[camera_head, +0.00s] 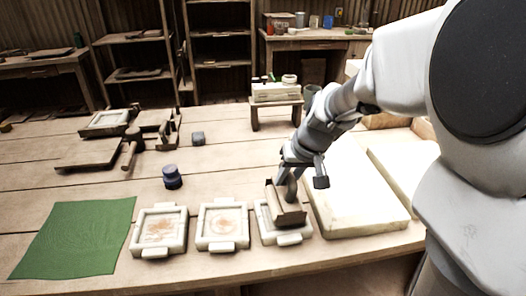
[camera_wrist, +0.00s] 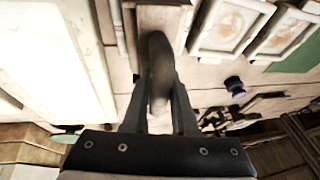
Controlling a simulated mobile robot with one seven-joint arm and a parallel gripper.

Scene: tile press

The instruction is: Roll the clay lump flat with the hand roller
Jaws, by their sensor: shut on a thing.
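My gripper (camera_head: 291,182) is shut on the dark upright handle of a tan, block-like tool, which I take for the hand roller (camera_head: 288,215). The tool is over the rightmost of three pale framed tiles (camera_head: 268,238) at the table's front. I cannot tell whether it touches that tile. In the wrist view the handle (camera_wrist: 158,60) stands between the two fingers of my gripper (camera_wrist: 160,95), with the tan body of the roller (camera_wrist: 168,18) beyond. I cannot make out a clay lump; the tool hides much of the rightmost frame.
Two framed tiles with reddish patterns (camera_head: 159,230) (camera_head: 222,226) lie to the left, then a green cloth (camera_head: 75,236). A large pale slab (camera_head: 355,200) is close on the right. A dark blue jar (camera_head: 172,178), a mallet (camera_head: 131,148) and a small stand (camera_head: 276,112) are farther back.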

